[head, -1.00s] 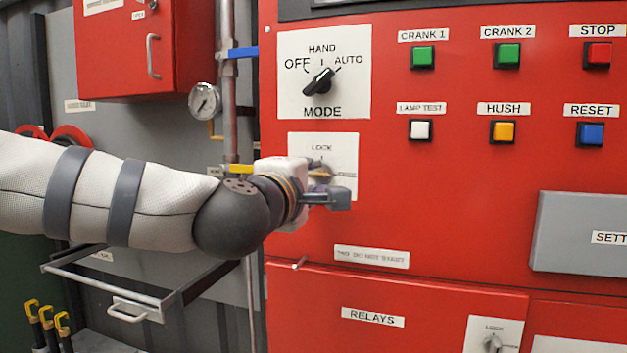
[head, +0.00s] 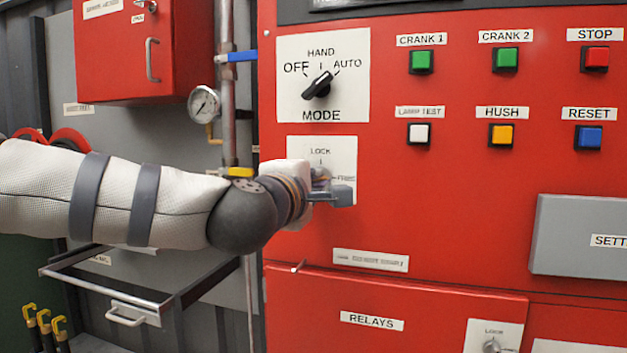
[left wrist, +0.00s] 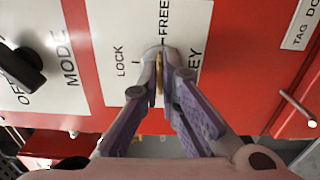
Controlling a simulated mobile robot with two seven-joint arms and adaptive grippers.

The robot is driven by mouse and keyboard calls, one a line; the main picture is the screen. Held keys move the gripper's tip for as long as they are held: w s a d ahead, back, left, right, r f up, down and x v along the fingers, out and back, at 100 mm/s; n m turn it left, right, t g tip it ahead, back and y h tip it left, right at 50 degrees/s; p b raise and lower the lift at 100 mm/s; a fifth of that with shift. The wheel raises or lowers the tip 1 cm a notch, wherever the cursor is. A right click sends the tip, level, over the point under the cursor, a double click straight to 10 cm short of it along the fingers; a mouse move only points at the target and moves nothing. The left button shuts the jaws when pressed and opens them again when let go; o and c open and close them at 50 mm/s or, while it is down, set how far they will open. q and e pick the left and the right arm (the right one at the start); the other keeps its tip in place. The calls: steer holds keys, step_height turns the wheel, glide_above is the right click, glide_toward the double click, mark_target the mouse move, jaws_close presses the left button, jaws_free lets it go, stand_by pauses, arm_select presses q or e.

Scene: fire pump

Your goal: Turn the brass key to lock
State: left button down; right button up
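The brass key (left wrist: 159,75) shows in the left wrist view as a thin gold strip between my fingers. It lies along the line toward the FREE mark. Its white plate (head: 342,150), with LOCK above and FREE to the right, is on the red panel in the head view; the plate also shows in the left wrist view (left wrist: 112,35). My left gripper (head: 326,190) is at the plate, its fingers in front of the key switch. In the left wrist view its fingertips (left wrist: 160,68) are closed in on both sides of the key. My right gripper is in neither view.
The black mode knob (head: 318,85) sits just above the key plate. Push buttons, such as the white lamp test button (head: 419,133), are to the right. A small pin (head: 299,266) sticks out below. A pipe with a gauge (head: 204,103) stands left of the panel.

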arm_select(q)
steer(key=shift+n+b, duration=0.35)
steer(key=shift+n, duration=8.25)
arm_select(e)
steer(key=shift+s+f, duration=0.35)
arm_select(q)
steer(key=c, duration=1.8)
jaws_free()
